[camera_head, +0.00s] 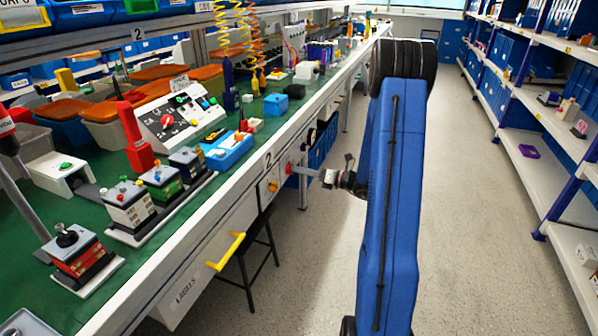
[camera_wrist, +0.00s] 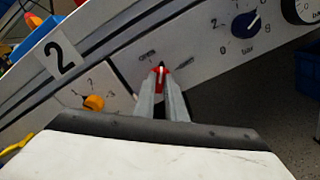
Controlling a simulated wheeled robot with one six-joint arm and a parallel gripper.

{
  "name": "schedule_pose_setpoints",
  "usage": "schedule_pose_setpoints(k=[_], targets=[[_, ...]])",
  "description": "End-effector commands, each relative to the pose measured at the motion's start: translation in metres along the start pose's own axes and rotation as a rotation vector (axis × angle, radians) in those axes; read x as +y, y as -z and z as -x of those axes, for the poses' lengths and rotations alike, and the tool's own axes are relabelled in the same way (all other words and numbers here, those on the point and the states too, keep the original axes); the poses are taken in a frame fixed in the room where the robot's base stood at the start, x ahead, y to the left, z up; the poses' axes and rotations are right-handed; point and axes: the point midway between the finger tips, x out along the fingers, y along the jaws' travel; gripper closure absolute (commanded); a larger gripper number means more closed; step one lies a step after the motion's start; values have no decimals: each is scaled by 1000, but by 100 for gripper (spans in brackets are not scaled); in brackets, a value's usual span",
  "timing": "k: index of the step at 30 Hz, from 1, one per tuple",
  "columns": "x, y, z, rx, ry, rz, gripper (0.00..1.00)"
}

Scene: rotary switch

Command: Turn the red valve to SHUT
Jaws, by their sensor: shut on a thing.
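The red valve (camera_wrist: 161,71) is a small red knob with a pale line on the panel at the bench's front edge. My gripper (camera_wrist: 162,80) is shut on it, one grey finger on each side. In the wrist view the pale line points up, between a small label (camera_wrist: 147,55) at upper left, which seems to read OPEN, and another label (camera_wrist: 184,61) at right, too blurred to read. The fingers hide the knob's lower part.
An orange knob (camera_wrist: 93,102) sits left of the valve, and a blue dial (camera_wrist: 246,23) sits to its upper right. A yellow drawer handle (camera_head: 226,252) juts out nearer me. A black stool (camera_head: 256,245) stands below the bench. The aisle floor (camera_head: 470,240) is clear.

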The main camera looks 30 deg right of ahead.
Motion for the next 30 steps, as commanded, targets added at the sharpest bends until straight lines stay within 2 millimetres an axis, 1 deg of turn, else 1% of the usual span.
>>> schedule_pose_setpoints(k=[18,24,30], targets=[[-3,0,0,-1,1,-578,100],[-4,0,1,-2,2,-735,100],[-4,1,1,-2,2,-850,100]])
